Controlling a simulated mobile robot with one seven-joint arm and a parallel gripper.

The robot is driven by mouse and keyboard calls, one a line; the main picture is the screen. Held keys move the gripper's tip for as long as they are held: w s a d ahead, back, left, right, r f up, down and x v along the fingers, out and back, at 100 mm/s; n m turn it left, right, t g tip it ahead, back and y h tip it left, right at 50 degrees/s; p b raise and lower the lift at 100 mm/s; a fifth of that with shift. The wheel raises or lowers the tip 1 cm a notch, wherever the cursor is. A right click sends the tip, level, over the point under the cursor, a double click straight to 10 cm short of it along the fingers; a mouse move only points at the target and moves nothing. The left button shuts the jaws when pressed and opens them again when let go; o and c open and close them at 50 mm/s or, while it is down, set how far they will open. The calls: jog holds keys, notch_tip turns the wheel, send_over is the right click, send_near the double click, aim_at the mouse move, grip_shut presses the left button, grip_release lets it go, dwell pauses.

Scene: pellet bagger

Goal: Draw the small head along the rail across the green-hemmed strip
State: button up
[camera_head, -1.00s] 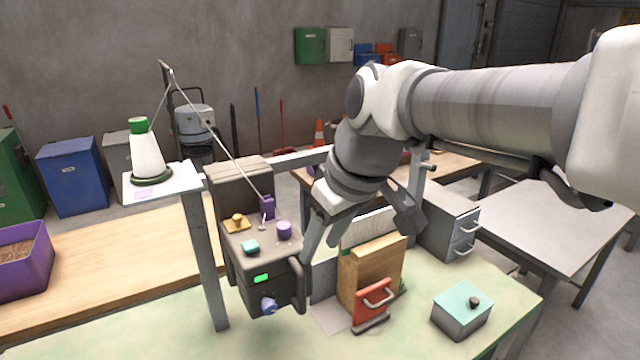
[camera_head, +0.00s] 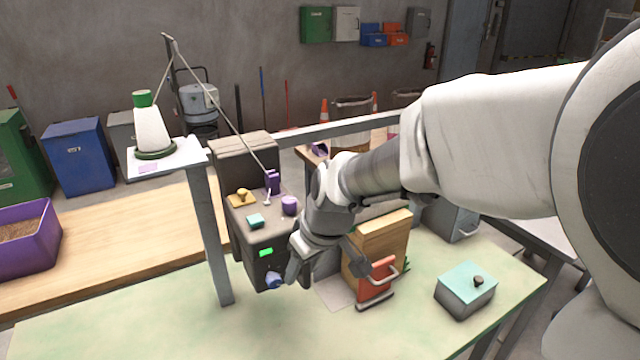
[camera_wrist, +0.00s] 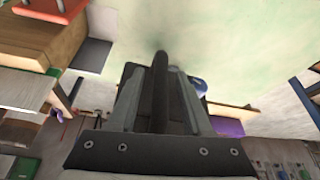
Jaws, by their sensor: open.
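The small head, a dark box (camera_head: 262,222) with a lit green display and a blue knob on its front, stands on the pale green table. A thread runs down to a purple part (camera_head: 272,181) on it. My gripper (camera_head: 322,268) is open at the head's right front side. In the wrist view my gripper (camera_wrist: 160,85) has a dark bar, apparently the head's handle, between its spread fingers; contact cannot be told. A sliver of green (camera_head: 406,266) shows beside the wooden block (camera_head: 380,238); the strip itself is mostly hidden, and I cannot make out the rail.
A red part with a grey handle (camera_head: 378,280) is on the block's front. A grey box with a teal top (camera_head: 467,290) stands to the right. A grey post (camera_head: 212,235) carries a thread cone (camera_head: 152,128) at left. The table front is clear.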

jog(key=shift+w+f, duration=0.1)
jog(key=shift+f, duration=0.15)
grip_shut()
dwell(1.4)
